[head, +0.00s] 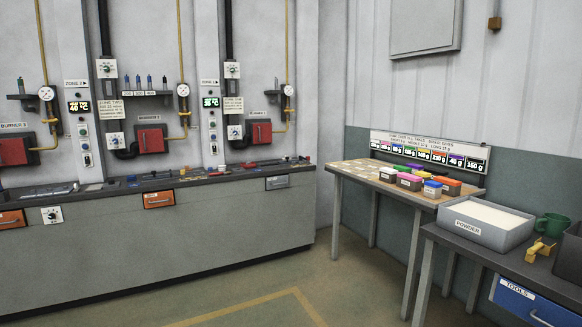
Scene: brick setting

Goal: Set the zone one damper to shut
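No part in view is clearly labelled as the zone one damper. A white dial plate with a dark knob (53,214) sits on the cabinet front at the left, and its lettering is too small to read. Similar dials are on the wall by the black pipes: an upper left dial (106,68), a lower left dial (115,140), an upper right dial (232,69) and a lower right dial (234,132). Their settings cannot be read. A red burner box (14,151) is cut off at the left edge. My gripper is not in view.
A long grey cabinet (180,220) runs along the left wall, with an orange drawer front (158,198). A wooden table (350,172) with colored boxes stands right of center. A grey bench with a powder tray (467,229) is at the right. The floor (290,270) between is clear.

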